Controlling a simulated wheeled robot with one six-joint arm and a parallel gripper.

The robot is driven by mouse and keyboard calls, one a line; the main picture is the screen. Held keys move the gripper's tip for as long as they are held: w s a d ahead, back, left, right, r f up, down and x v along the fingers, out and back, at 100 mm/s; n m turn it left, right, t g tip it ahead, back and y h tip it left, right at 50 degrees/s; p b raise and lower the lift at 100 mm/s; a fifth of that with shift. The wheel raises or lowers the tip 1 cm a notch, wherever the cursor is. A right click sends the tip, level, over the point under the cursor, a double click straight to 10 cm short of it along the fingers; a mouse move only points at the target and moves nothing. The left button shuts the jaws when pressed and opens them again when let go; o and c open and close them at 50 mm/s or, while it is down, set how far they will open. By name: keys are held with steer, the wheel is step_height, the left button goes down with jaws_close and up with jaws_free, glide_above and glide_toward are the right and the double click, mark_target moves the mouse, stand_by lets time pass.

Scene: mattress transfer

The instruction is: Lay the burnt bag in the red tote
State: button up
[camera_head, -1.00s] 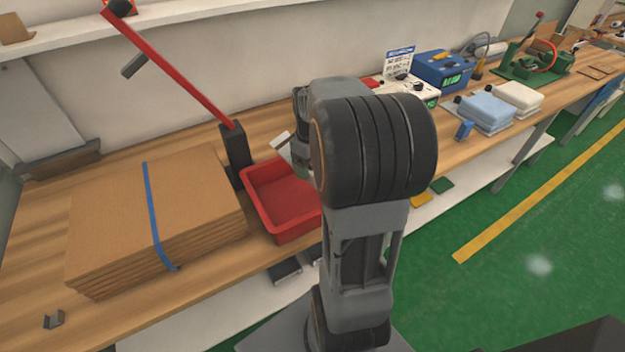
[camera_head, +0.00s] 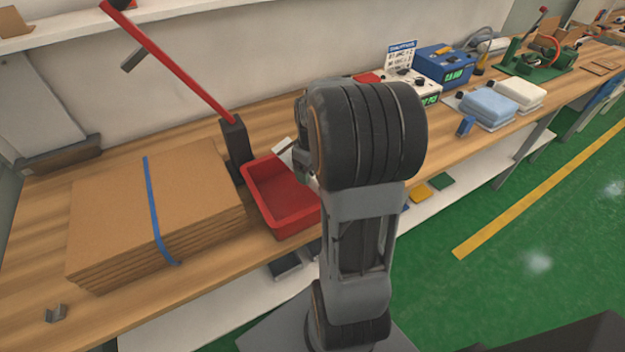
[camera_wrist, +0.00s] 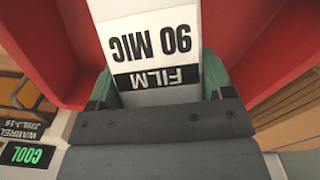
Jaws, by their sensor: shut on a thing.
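The red tote (camera_head: 255,190) stands on the wooden bench in the head view, between the cardboard stack and my arm. It looks empty where its floor shows. In the wrist view its red walls (camera_wrist: 40,45) rise on both sides of my gripper. My gripper (camera_wrist: 160,88) is shut, its green fingers on either side of a white bag (camera_wrist: 150,15) printed "90 MIC FILM". No burn mark shows on the visible part. The bag is in line with the tote; I cannot tell whether it touches the floor of it. My arm hides most of the gripper in the head view.
A strapped cardboard stack (camera_head: 150,215) lies left of the tote. A black post with a red lever (camera_head: 180,70) stands behind it. A meter (camera_head: 425,88), a blue box (camera_head: 445,65) and folded cloth-like stacks (camera_head: 487,110) stand to the right.

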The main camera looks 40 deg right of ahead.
glide_above(312, 192)
steer(key=shift+a+f, duration=0.1)
steer(key=shift+f, duration=2.15)
steer(key=shift+f, duration=0.1)
steer(key=shift+f, duration=0.15)
steer(key=o, duration=1.1)
